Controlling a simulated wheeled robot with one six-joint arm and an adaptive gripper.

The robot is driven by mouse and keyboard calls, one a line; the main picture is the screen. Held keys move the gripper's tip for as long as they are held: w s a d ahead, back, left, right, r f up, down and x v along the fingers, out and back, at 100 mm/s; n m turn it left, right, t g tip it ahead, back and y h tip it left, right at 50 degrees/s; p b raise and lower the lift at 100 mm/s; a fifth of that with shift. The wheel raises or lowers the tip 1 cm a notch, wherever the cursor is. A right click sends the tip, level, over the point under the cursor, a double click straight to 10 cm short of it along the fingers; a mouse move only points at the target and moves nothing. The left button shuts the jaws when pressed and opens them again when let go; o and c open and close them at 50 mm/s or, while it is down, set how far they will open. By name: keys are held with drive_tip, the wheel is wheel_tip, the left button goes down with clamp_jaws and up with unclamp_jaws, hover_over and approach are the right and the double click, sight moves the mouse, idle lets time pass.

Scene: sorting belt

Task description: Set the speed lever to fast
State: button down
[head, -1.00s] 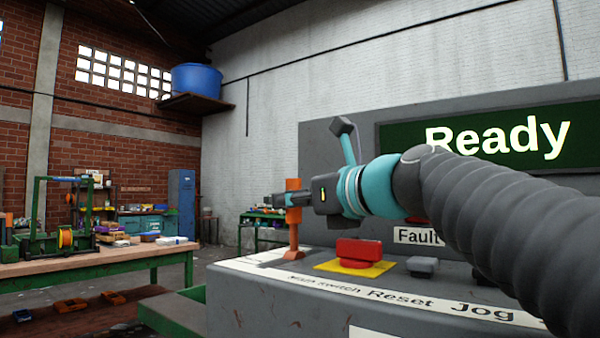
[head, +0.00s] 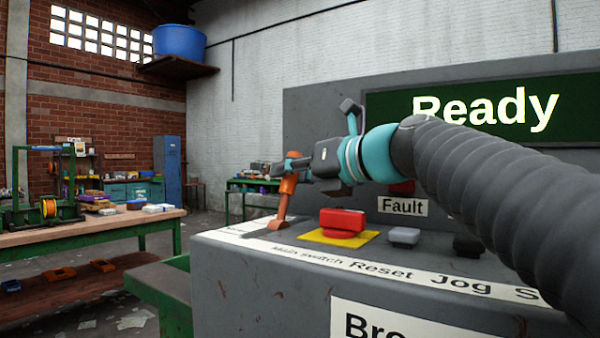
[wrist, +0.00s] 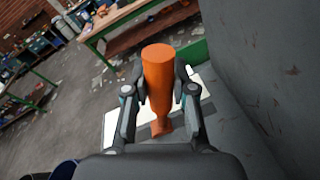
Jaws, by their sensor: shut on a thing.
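My gripper (head: 287,164) is shut on an upright orange lever (head: 285,197) at the left end of the grey control panel (head: 260,285). The lever leans slightly to the right at its top. In the wrist view the orange lever (wrist: 158,72) stands between the two fingers of my gripper (wrist: 160,90), one on each side. The nearest label on the panel's front strip reads "Main switch". No label reading "speed" or "fast" is legible; the strip's right end, starting with "S", is cut off by my arm.
Right of the lever are a red button (head: 342,219) on a yellow plate, a grey button (head: 403,236) and a black knob (head: 467,245) near my arm. A display (head: 470,120) reads "Ready". A workbench (head: 90,238) stands at the left.

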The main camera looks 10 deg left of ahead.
drive_tip(key=c, duration=0.9)
unclamp_jaws()
drive_tip(key=v, duration=1.2)
